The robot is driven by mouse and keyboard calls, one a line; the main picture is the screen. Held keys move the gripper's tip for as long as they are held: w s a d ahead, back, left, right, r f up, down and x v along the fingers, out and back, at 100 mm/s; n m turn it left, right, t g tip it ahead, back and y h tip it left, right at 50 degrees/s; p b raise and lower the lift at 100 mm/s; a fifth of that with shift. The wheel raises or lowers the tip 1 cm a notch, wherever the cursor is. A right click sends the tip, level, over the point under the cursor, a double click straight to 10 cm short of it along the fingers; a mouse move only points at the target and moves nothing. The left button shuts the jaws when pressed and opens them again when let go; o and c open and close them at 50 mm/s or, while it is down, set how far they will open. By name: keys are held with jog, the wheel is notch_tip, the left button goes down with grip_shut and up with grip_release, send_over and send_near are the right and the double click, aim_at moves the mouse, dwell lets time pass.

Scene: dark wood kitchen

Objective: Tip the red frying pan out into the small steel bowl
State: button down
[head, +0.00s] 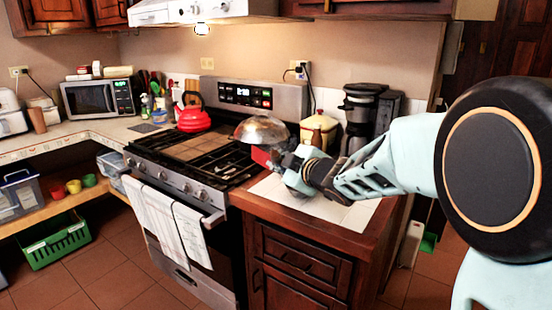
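My gripper (276,158) is over the left part of the counter right of the stove. It appears shut on a red piece (261,157) at its fingertips, which I take for the red frying pan; most of it is hidden and its tilt is unclear. A shiny steel dome shape (262,130) shows just behind and above the red piece; I cannot tell whether it stands on the stove or is part of what I hold. A greyish rounded shape under my gripper may be the small steel bowl, but my gripper largely covers it. The pan's contents are not visible.
The stove (185,160) stands left of the counter, with a red kettle (194,118) at its back. A yellowish canister (318,130) and a black coffee maker (366,115) stand behind my arm. The pale counter surface (335,213) in front is clear.

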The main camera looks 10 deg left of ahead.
jog(key=shift+w+d+r+p, duration=0.15)
jog(key=shift+r+p, duration=0.2)
jog(key=shift+p, duration=0.25)
jog(key=shift+w+d+r+p, duration=0.1)
jog(key=shift+r+p, duration=0.25)
jog(key=shift+p, duration=0.2)
jog(key=shift+w+r+m+p, duration=0.1)
jog(key=shift+r+m+p, duration=0.2)
jog(key=shift+p, duration=0.4)
jog(key=shift+w+d+r+m+g+y+p, duration=0.2)
jog(key=shift+d+r+m+g+y+p, duration=0.15)
jog(key=shift+p, duration=0.9)
jog(key=shift+w, duration=0.1)
jog(key=shift+w+d+r+m, duration=0.55)
jog(key=shift+w+d+r, duration=0.2)
jog(key=shift+w+r, duration=0.1)
jog(key=shift+w+d+r+m+g+y, duration=0.35)
jog(key=shift+w+d+r+m+g, duration=0.1)
jog(key=shift+w+d+r+m, duration=0.4)
jog(key=shift+w+d, duration=0.15)
